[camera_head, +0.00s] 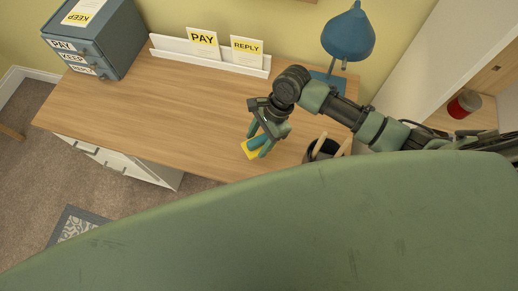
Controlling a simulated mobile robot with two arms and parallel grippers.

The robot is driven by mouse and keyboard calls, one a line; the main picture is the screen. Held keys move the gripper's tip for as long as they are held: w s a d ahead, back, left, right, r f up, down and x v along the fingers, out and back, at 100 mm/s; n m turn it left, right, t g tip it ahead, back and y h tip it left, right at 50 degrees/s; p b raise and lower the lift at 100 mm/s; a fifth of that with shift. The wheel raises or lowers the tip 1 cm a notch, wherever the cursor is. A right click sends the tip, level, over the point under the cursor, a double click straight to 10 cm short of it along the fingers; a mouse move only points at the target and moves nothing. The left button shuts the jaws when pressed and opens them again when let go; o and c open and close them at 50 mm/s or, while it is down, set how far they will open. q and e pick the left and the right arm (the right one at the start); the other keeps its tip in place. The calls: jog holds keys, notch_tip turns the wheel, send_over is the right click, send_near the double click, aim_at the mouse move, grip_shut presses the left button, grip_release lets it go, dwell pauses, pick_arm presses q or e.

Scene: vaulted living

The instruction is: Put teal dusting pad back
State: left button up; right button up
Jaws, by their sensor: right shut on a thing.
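My right gripper (262,140) reaches down from the right over the front part of the wooden desk (170,110). It is shut on a small pad with a teal upper part and a yellow lower part, which I take to be the teal dusting pad (251,150). The fingers partly cover the pad. The pad is at or just above the desktop near the front edge; I cannot tell if it touches. My left gripper is not in view.
A dark pot (313,149) with wooden sticks stands right of the gripper. A blue lamp (348,38), a white letter rack (210,57) with PAY and REPLY cards, and a blue-grey drawer box (120,40) line the back. The desk's left middle is clear. A red can (464,104) sits far right.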

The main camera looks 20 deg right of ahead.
aim_at(258, 148)
notch_tip(258, 148, down, 3)
jog(key=shift+f, duration=0.9)
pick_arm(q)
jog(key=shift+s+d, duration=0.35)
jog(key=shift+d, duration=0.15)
pick_arm(e)
jog(key=shift+f, duration=1.75)
jog(key=shift+f, duration=0.15)
jog(key=o, duration=1.2)
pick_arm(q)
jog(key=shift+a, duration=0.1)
